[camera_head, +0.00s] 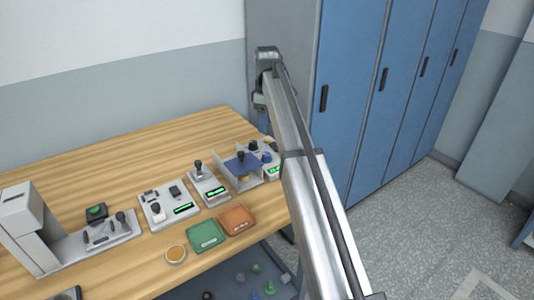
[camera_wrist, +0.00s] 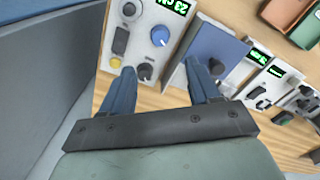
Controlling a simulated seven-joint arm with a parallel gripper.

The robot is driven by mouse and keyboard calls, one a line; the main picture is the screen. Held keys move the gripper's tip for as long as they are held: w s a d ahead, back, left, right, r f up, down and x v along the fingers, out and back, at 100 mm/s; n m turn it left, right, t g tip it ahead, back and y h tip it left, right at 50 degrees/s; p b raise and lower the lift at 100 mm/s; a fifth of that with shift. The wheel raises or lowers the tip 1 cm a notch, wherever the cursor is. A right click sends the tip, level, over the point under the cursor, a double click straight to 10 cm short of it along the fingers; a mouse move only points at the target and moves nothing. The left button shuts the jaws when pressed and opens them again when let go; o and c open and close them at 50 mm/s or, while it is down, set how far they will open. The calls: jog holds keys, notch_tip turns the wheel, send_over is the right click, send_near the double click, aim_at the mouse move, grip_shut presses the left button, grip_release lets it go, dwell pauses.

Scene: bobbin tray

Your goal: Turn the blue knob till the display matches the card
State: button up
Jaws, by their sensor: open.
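The blue knob (camera_wrist: 160,36) is on a white panel (camera_wrist: 140,45) in the wrist view, below a green-lit display (camera_wrist: 172,5) cut by the top edge. Its digits are tilted and I cannot read them surely. In the head view the blue knob (camera_head: 267,157) and display (camera_head: 274,170) show small, partly behind my arm. My gripper (camera_wrist: 162,82) is open, with nothing between its blue fingers. In the wrist view the knob appears beyond the gap between the fingertips, apart from them. I cannot make out the card in either view.
The panel also has a yellow button (camera_wrist: 115,62) and black knobs (camera_wrist: 145,72). Beside it a blue plate (camera_wrist: 200,45) carries a dark knob (camera_wrist: 217,67). Other devices, a green tray (camera_head: 205,235) and an orange tray (camera_head: 237,219) share the wooden table (camera_head: 130,145). Blue lockers (camera_head: 345,100) stand close right.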

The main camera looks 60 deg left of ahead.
aim_at(266, 154)
notch_tip(266, 154, down, 13)
jog(key=shift+f, duration=0.15)
dwell(0.4)
jog(key=shift+c, duration=0.3)
jog(key=c, duration=1)
jog(key=m, duration=0.5)
jog(key=shift+m, duration=0.3)
jog(key=m, duration=0.6)
